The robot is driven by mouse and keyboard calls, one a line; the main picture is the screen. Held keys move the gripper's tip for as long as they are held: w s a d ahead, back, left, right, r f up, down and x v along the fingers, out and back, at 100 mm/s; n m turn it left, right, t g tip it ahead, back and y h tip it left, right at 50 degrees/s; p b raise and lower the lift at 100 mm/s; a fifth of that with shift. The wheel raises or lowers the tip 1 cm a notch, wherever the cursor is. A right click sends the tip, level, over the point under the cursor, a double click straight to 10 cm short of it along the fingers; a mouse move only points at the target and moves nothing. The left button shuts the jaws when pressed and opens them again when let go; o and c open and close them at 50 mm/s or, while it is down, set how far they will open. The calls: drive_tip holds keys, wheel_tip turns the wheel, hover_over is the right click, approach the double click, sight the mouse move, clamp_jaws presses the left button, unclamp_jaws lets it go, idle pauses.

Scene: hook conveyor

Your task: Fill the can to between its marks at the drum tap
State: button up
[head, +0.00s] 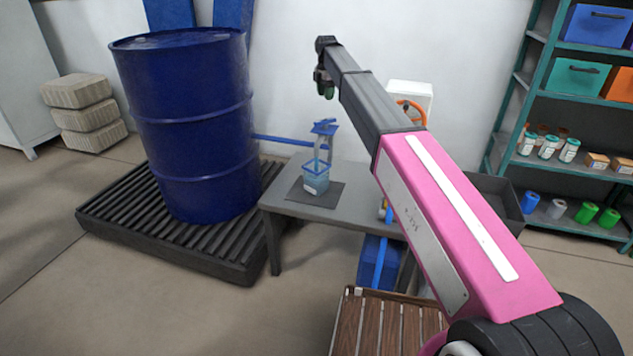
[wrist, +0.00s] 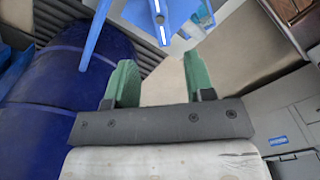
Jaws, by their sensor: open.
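The blue drum (head: 190,120) stands upright at the left of the head view. A blue pipe (head: 282,140) runs from its side to the blue tap (head: 325,128). The small clear can (head: 316,182) with blue trim stands below the tap on a dark mat (head: 330,196). Bluish liquid shows in its lower part; its marks and the exact level are too small to read. My gripper (head: 322,82) is above the tap, apart from it. In the wrist view its green fingers (wrist: 158,72) are open and empty, with a blue part (wrist: 165,20) beyond them.
The grey table (head: 350,213) carries the mat. A black slatted pallet (head: 165,240) is under the drum. A white box with an orange hose (head: 408,98) is behind my arm. A teal shelf (head: 545,90) stands right; a slatted wooden top (head: 385,325) is in front.

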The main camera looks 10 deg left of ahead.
sight(325, 120)
drive_tip(key=shift+f, duration=0.1)
idle(0.5)
wheel_tip(325, 120, down, 11)
drive_tip(key=shift+r, duration=0.15)
idle(0.3)
clamp_jaws()
